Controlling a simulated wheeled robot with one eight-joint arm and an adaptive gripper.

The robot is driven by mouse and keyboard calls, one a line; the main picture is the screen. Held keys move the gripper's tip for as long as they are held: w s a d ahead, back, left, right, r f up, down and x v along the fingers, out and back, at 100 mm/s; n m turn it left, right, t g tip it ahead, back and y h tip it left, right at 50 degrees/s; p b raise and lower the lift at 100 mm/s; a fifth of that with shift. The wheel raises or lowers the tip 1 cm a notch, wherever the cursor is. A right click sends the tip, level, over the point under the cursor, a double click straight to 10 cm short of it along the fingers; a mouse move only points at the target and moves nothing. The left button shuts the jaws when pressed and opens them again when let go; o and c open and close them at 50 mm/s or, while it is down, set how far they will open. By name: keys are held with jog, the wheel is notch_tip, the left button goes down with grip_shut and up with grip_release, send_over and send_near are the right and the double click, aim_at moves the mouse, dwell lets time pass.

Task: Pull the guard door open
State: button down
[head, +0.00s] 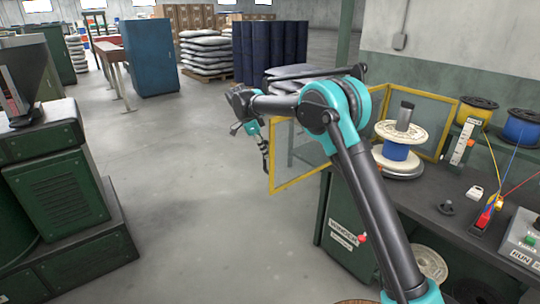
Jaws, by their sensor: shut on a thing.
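The guard door (298,181) is a see-through panel in a yellow frame. It stands out to the left of the winder bench, swung away from the yellow guard frame (425,96) around the spool. My gripper (266,168) points down at the door's left upright edge and is shut there. The exact grip on the edge or a handle is too small to see. My arm hides the upper and right parts of the door. A white-flanged spool with blue winding (397,153) stands upright inside the guard area, which looks open at the front left.
The bench (458,205) holds a yellow spool (477,108), a blue spool (522,128), a small control box (522,240) and coloured wires. A green machine (60,180) stands at left. Grey floor between them is clear. Dark drums (262,52) and stacked sacks stand behind.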

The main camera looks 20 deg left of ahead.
jog(key=shift+w+a, duration=0.2)
jog(key=shift+a, duration=0.35)
jog(key=c, duration=1.6)
grip_release()
jog(key=shift+c, duration=0.2)
jog(key=shift+o, duration=0.5)
jog(key=shift+w, duration=0.1)
jog(key=v, duration=1.2)
jog(key=shift+f, duration=0.1)
